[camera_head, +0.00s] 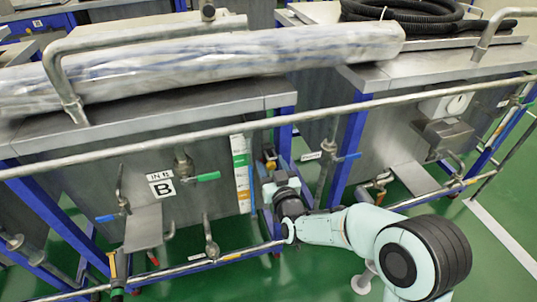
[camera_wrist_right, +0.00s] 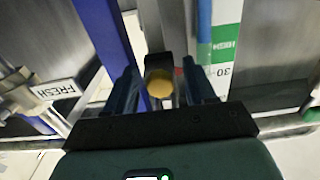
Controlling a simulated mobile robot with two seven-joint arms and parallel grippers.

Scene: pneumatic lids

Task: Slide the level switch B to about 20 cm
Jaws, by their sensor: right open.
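Tank B carries a label reading "B" (camera_head: 162,183) on its grey front. A vertical level scale (camera_head: 241,172) with green, white, blue and yellow bands stands at the tank's right edge. The scale (camera_wrist_right: 224,55) also shows in the right wrist view, with a "30" mark beside green. A small yellow round knob (camera_wrist_right: 160,84) on a dark block, seemingly level switch B, sits between my right fingers. My right gripper (camera_head: 269,165) is open beside the scale, its fingers on either side of the knob. I cannot tell whether they touch it. My left gripper is out of view.
A long metal rail (camera_head: 220,133) crosses in front of the tanks. A blue frame post (camera_wrist_right: 98,30) stands near my right gripper. Valves with a green handle (camera_head: 208,177) and blue handles project from the tank fronts. A wrapped roll (camera_head: 240,57) lies on top.

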